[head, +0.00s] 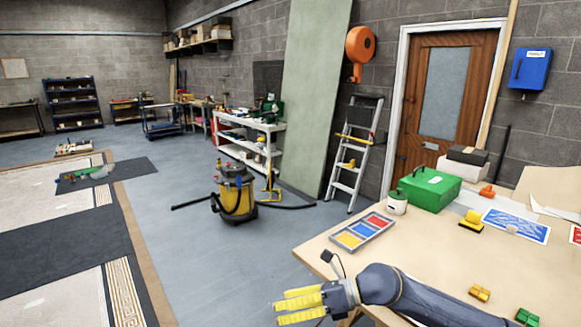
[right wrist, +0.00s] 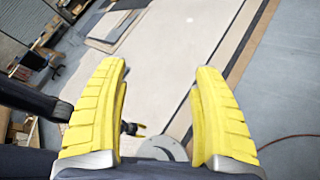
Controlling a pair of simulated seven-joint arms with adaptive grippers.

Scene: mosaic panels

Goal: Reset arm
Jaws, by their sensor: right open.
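My right gripper (head: 302,304) has yellow fingers and a dark arm that comes in from the lower right in the head view. It is off the left edge of the wooden table (head: 408,248), apart from it. In the right wrist view its two yellow fingers (right wrist: 160,115) stand wide apart with nothing between them. Behind them is the floor with pale and dark panels. My left gripper does not show in the head view.
On the table are a tray with red, yellow and blue parts (head: 363,232), a green box (head: 429,188), a white pot (head: 397,203), yellow pieces (head: 471,222) and blue patterned sheets (head: 516,225). A vacuum cleaner (head: 236,192) and a ladder (head: 354,155) stand behind.

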